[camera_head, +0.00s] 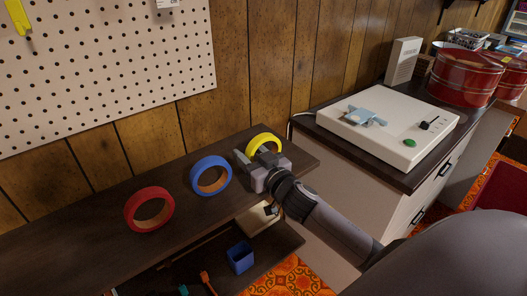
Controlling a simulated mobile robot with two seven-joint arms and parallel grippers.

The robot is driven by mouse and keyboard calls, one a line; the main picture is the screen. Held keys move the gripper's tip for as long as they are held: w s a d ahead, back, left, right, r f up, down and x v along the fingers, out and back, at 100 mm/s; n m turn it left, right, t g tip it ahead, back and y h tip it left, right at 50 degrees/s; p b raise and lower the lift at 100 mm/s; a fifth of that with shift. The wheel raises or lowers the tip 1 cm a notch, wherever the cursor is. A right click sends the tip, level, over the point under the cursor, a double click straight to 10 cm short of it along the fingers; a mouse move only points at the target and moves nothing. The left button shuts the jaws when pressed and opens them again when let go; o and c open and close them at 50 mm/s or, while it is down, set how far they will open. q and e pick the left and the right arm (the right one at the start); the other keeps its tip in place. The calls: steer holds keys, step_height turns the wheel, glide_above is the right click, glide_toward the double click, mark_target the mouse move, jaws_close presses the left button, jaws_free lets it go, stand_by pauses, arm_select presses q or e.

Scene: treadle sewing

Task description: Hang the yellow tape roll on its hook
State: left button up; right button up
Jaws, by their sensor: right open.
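The yellow tape roll (264,143) stands on edge near the right end of the dark shelf top. My right gripper (252,157) is at the roll, in front of it, and hides its lower part. Its jaws are open; I cannot tell whether a finger touches the roll. A yellow hook or tag (19,16) is on the pegboard (110,60) at the upper left, cut by the picture's edge. Whether it is the roll's hook is unclear. My left gripper is not in view.
A blue tape roll (211,175) and a red tape roll (149,209) stand to the left on the dark shelf top (85,225). A white device (390,130) sits on the cabinet at right, near red drums (466,76). A blue cup (240,257) is below.

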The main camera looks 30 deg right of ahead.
jaws_close()
steer(key=shift+r, duration=0.15)
steer(key=shift+r, duration=0.2)
step_height(320, 180, up, 20)
steer(key=p, duration=0.4)
steer(key=shift+f, duration=0.25)
